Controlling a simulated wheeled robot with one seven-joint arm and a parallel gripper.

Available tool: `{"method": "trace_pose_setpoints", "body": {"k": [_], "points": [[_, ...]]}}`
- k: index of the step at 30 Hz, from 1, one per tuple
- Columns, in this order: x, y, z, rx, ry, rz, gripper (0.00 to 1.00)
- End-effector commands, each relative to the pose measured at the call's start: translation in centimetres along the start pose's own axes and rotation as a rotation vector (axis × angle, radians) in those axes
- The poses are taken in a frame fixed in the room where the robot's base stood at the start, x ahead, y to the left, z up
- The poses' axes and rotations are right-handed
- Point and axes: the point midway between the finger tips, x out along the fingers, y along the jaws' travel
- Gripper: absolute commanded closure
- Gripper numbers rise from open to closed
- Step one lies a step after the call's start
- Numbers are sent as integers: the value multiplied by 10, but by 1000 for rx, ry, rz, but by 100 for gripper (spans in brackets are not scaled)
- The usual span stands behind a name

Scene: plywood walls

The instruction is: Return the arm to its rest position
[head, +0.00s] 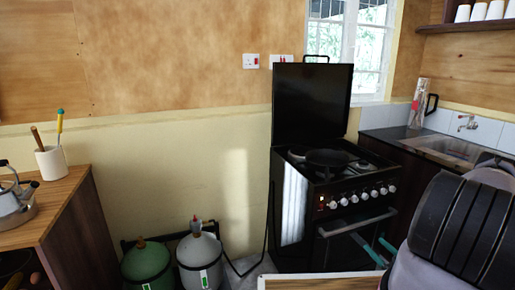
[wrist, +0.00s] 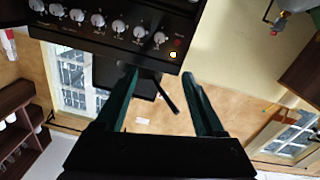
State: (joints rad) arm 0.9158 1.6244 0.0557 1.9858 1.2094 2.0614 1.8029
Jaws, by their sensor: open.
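My gripper (wrist: 162,75) shows in the wrist view with its two dark green fingers spread apart and nothing between them. The wrist picture is upside down, with the front of the black stove (wrist: 115,22) and its knobs at the top. In the head view, teal fingers of my gripper (head: 362,240) show low in front of the stove's oven door (head: 335,252). Part of my arm (head: 465,225) fills the lower right of the head view. I cannot tell whether the fingers touch the oven door.
A black pan (head: 327,158) sits on the stove top, under the raised lid (head: 312,103). A sink counter (head: 400,138) stands right of the stove. Gas bottles (head: 147,264) stand on the floor at left. A wooden counter (head: 62,195) holds a kettle (head: 12,198) and a utensil cup (head: 52,163).

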Motion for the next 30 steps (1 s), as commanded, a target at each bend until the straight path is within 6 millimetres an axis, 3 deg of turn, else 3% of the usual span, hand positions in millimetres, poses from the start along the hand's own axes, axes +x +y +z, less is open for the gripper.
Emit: {"method": "trace_pose_setpoints", "body": {"k": [11,17,23,30], "points": [[22,7,-43,-183,62,-121,29],[39,8,-83,-358,126,-230,29],[59,2,-142,-622,238,-386,29],[76,-28,-250,-1148,507,-657,29]]}}
